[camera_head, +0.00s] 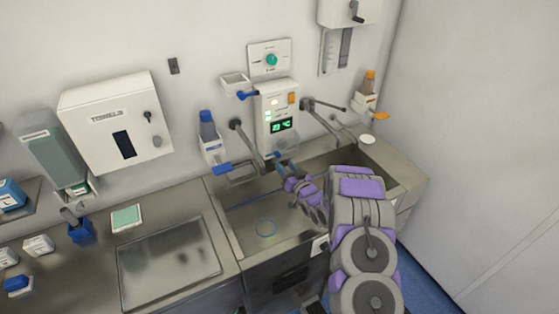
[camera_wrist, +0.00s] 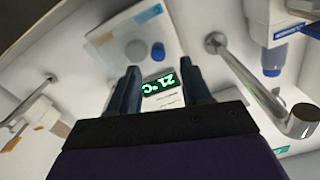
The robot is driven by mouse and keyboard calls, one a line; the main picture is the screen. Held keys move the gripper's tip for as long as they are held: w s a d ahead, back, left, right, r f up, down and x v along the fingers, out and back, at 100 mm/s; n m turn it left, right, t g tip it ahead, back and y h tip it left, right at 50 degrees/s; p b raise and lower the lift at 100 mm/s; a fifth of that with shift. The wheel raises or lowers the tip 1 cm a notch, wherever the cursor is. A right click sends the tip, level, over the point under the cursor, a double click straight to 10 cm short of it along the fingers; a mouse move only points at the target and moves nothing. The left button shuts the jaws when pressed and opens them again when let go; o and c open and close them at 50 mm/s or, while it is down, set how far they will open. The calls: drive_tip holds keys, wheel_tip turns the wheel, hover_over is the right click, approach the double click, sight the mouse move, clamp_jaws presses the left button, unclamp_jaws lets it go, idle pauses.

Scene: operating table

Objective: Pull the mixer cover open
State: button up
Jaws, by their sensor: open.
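The white mixer unit (camera_head: 277,108) is on the wall above the sink, with a green temperature display (camera_head: 281,126). A translucent cover-like part (camera_head: 287,148) shows at its lower end. In the wrist view a pale translucent panel with a blue round knob (camera_wrist: 158,51) lies beyond the fingers; I take this to be the mixer cover (camera_wrist: 112,50). My gripper (camera_head: 281,166) is just below and in front of the unit. In the wrist view my gripper (camera_wrist: 161,76) is open, its two dark fingers apart with the display (camera_wrist: 159,84) seen between them. Nothing is held.
Metal spouts stand on both sides, the left spout (camera_head: 246,142) and the right spout (camera_head: 322,120). A bottle with a blue cap (camera_head: 207,125) hangs at left. The sink basin (camera_head: 245,218) lies below. A white wall dispenser (camera_head: 115,120) is further left.

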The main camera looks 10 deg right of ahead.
sight(279, 157)
drive_tip(key=x, duration=0.3)
drive_tip(key=shift+w+d+f, duration=0.1)
drive_tip(key=shift+w+d, duration=0.05)
drive_tip(key=shift+w, duration=0.15)
drive_tip(key=shift+a+x, duration=0.2)
drive_tip(key=shift+x, duration=0.85)
drive_tip(key=shift+d, duration=0.1)
drive_tip(key=shift+s+d, duration=0.1)
drive_tip(key=c, duration=0.3)
clamp_jaws()
